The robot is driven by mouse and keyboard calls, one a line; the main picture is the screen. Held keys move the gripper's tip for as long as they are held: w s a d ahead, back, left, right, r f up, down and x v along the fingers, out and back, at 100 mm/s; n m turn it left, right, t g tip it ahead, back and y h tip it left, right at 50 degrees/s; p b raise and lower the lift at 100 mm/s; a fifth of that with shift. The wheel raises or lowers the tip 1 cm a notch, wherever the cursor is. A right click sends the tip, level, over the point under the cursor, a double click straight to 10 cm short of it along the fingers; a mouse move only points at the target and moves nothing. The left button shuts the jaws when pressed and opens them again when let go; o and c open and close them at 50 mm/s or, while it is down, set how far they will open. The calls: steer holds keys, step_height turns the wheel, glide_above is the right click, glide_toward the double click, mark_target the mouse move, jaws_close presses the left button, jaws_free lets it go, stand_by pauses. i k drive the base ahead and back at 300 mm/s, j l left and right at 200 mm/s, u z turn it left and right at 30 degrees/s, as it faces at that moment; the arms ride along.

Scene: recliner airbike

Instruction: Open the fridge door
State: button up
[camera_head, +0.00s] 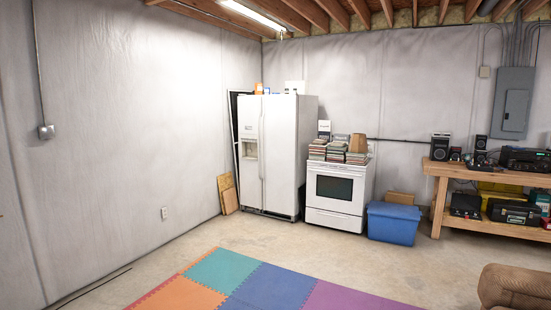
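The white side-by-side fridge (281,160) stands against the back wall, left of the middle of the picture. Its two doors look shut. A narrow left door (250,187) carries a dispenser recess, and a wider right door (279,160) is beside it. Long vertical handles (262,150) run along the seam between the doors. Small boxes and items sit on top of the fridge. My gripper is not in view, and the fridge is well away across the room.
A white stove (336,195) stands right of the fridge with stacks on top. A blue bin (393,223) and a wooden workbench (445,172) are further right. Colored foam mats (270,284) lie in front; a brown armchair (515,286) is at lower right. Bare concrete lies before the fridge.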

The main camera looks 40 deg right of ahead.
mark_target(280, 112)
steer(key=i+l+z, duration=0.4)
steer(key=i+z, duration=0.15)
steer(key=i, duration=0.2)
steer(key=i+l+z, duration=0.1)
steer(key=i+z, duration=0.35)
steer(key=i, duration=4.85)
steer(key=i+l+u, duration=0.15)
steer(key=i, duration=0.45)
steer(key=i+l, duration=0.1)
steer(key=i, duration=0.55)
steer(key=i+l+u, duration=0.15)
steer(key=i, duration=0.5)
steer(key=i+l+u, duration=0.15)
steer(key=i, duration=0.2)
steer(key=i+l+u, duration=0.2)
steer(key=i, duration=0.2)
